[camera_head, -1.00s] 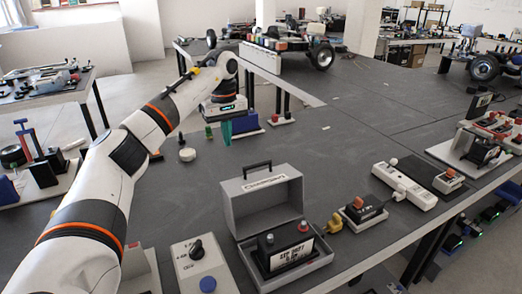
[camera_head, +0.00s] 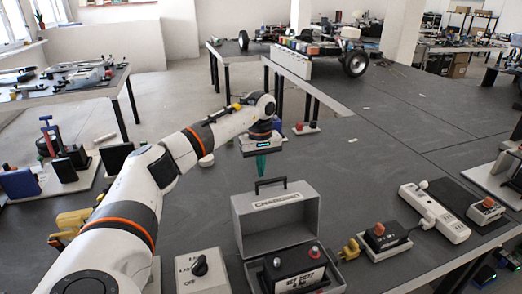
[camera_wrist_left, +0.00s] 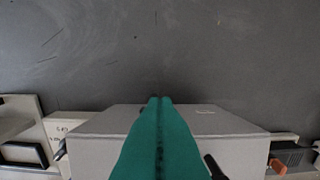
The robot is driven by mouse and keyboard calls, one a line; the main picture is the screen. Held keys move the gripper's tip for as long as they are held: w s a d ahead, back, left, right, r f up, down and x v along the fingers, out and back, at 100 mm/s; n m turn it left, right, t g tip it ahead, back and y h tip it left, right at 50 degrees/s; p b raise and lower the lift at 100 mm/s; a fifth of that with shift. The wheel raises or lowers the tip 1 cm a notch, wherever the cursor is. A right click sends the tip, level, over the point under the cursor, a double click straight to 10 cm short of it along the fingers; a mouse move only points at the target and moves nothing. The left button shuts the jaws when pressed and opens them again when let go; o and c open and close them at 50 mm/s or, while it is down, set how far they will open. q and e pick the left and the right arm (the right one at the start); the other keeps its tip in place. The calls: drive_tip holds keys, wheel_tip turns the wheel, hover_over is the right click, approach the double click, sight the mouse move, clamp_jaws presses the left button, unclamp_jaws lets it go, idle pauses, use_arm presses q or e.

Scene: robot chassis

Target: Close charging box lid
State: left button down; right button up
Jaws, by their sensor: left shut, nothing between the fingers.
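The grey charging box (camera_head: 297,262) stands on the dark table with its lid (camera_head: 277,215) raised upright at the back. The lid has a dark handle on top and a "CHARGING" label on its inner face. A dark battery-like unit (camera_head: 296,274) with red and grey knobs sits in the box. My left gripper (camera_head: 261,168), with teal fingers, is shut and empty, above and behind the lid's top edge. In the left wrist view the shut fingers (camera_wrist_left: 159,125) overlap the grey lid's outer side (camera_wrist_left: 100,148); I cannot tell whether they touch. My right gripper is not in view.
A knob box (camera_head: 200,272) stands left of the charging box. A switch block with a yellow plug (camera_head: 384,240) and a white power strip (camera_head: 434,212) lie to the right. The table behind the lid is mostly clear.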

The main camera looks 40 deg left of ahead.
use_arm(q)
drive_tip(key=d, duration=0.1)
drive_tip(key=s+d+p, duration=0.1)
drive_tip(key=d+r, duration=0.1)
drive_tip(key=shift+s+d, duration=0.15)
drive_tip(key=shift+s, duration=0.25)
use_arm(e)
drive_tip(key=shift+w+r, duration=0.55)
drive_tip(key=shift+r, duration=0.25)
use_arm(q)
drive_tip(key=shift+w+r, duration=0.1)
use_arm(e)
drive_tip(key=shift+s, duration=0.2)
